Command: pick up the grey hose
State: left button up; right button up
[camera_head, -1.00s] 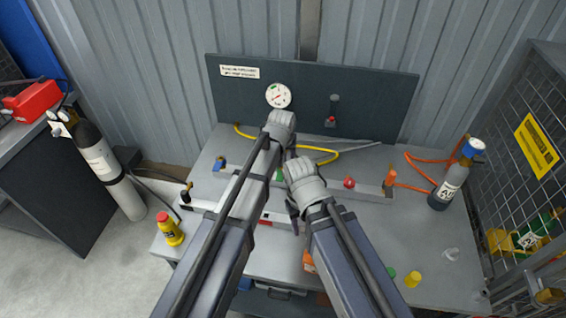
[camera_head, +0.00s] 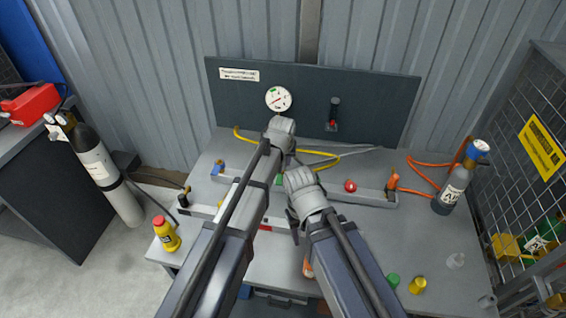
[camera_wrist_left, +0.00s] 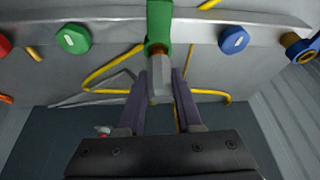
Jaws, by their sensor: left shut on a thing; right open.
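The grey hose (camera_head: 352,151) lies thin and bent at the back of the bench, below the dark back panel. It also shows in the left wrist view (camera_wrist_left: 82,99), crossing near the yellow hose. My left gripper (camera_head: 287,158) is over the middle of the bench. In the left wrist view its dark fingers (camera_wrist_left: 162,88) are shut around a grey six-sided fitting, which looks like the hose's end and lines up with a green port (camera_wrist_left: 159,22) on the rail. Whether they touch is unclear. My right gripper (camera_head: 293,228) is open and empty, nearer the front; its fingers are partly hidden.
A yellow hose (camera_head: 325,162) loops behind my left gripper. An orange hose (camera_head: 425,181) runs to a grey cylinder (camera_head: 452,190) at the right. A yellow bottle (camera_head: 166,235) stands at the front left. Red (camera_head: 351,186) and blue knobs sit along the rail. A mesh cage bounds the right side.

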pick_arm(q)
grip_shut()
notch_tip(320, 180, up, 10)
jog(key=p, duration=1)
